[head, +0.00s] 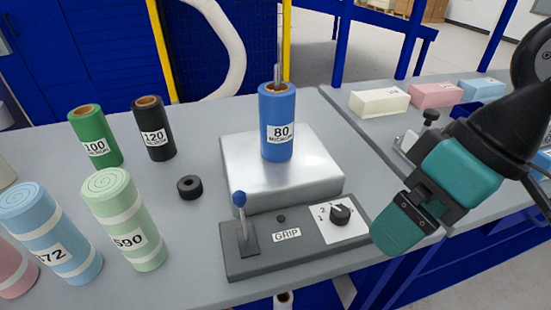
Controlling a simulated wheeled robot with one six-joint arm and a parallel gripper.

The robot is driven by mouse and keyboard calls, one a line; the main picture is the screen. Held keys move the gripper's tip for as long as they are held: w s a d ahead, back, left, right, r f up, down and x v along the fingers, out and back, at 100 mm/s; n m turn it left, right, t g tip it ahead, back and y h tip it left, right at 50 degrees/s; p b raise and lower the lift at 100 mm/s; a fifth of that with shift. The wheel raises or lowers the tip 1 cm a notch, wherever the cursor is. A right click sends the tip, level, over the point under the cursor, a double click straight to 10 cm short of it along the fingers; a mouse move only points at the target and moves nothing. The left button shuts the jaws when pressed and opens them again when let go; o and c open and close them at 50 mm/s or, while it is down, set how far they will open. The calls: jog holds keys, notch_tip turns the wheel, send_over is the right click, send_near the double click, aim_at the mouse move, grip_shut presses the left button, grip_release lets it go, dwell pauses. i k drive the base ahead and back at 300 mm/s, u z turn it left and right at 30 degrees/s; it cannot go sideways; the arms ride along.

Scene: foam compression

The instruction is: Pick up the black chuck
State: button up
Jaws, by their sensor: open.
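The black chuck (190,188) is a small dark ring lying flat on the grey bench, left of the metal block. It stands apart from the things around it. My gripper (398,237), teal and black, hangs at the right, over the bench's front edge and beside the control box. It is open, well to the right of the chuck and not touching it. Its far finger is largely hidden behind the near one.
A blue 80 roll (278,125) stands on the metal block (316,172) around a vertical rod. The control box (290,240) has an upright blue-knobbed lever (240,200). Green (95,138) and black (155,130) rolls stand behind the chuck; foam rolls (125,220) stand at front left.

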aim_at(191, 187)
jog(key=z, duration=2.65)
jog(key=k, duration=2.35)
jog(key=u, duration=1.5)
jog(key=i, duration=0.45)
jog(key=z, duration=0.05)
